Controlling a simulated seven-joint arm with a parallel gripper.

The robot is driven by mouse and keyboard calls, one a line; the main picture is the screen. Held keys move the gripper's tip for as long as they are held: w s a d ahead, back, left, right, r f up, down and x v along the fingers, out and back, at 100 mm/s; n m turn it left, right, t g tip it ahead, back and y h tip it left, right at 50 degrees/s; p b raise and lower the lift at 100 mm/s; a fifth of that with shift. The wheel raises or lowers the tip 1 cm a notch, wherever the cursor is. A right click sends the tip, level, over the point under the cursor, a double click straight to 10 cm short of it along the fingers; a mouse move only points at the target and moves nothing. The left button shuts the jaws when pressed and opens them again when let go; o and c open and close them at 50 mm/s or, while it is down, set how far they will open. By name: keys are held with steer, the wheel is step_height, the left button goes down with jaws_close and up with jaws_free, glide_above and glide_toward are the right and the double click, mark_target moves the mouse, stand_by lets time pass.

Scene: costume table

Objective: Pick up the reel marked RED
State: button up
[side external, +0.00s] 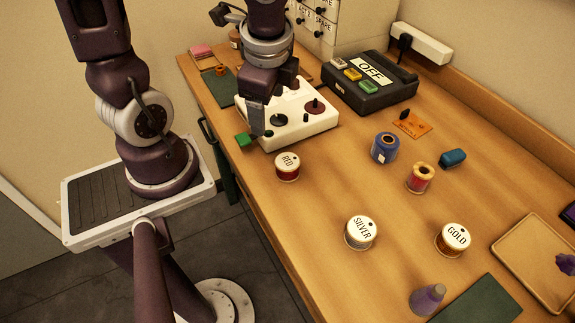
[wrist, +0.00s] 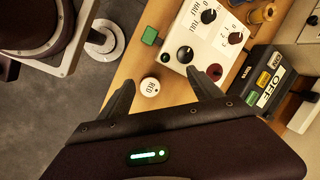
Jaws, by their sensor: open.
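The reel marked RED (side external: 287,167) stands upright on the table near its left edge, its white labelled top facing up. In the wrist view the same reel (wrist: 150,87) lies between and beyond my two fingertips. My gripper (side external: 258,112) is open and empty, above the white control box and up and left of the reel in the side view. It also shows in the wrist view (wrist: 160,90), with a finger on each side. The reel marked SILVER (side external: 360,232) and the reel marked GOLD (side external: 453,238) stand farther forward.
A white control box (side external: 318,128) with knobs is behind the RED reel, with a green block (side external: 243,140) beside it. Table around the RED reel is clear.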

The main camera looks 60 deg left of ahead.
mark_target(288, 161)
steer(key=d+f+m+h, duration=0.1)
steer(key=f+m, duration=0.1)
steer(key=w+d+f+m+h, duration=0.1)
steer(key=f+m, duration=0.1)
steer(key=w+d+f+m+g+h, duration=0.1)
steer(key=f+m, duration=0.1)
steer(key=f, duration=0.1)
steer(key=shift+w+d+m, duration=0.15)
steer(key=shift+w+m, duration=0.1)
steer(key=shift+m, duration=0.05)
step_height(288, 161, down, 7)
steer(key=shift+s+r, duration=0.1)
steer(key=shift+s, duration=0.05)
steer(key=c, duration=1.5)
steer(key=shift+o, duration=0.2)
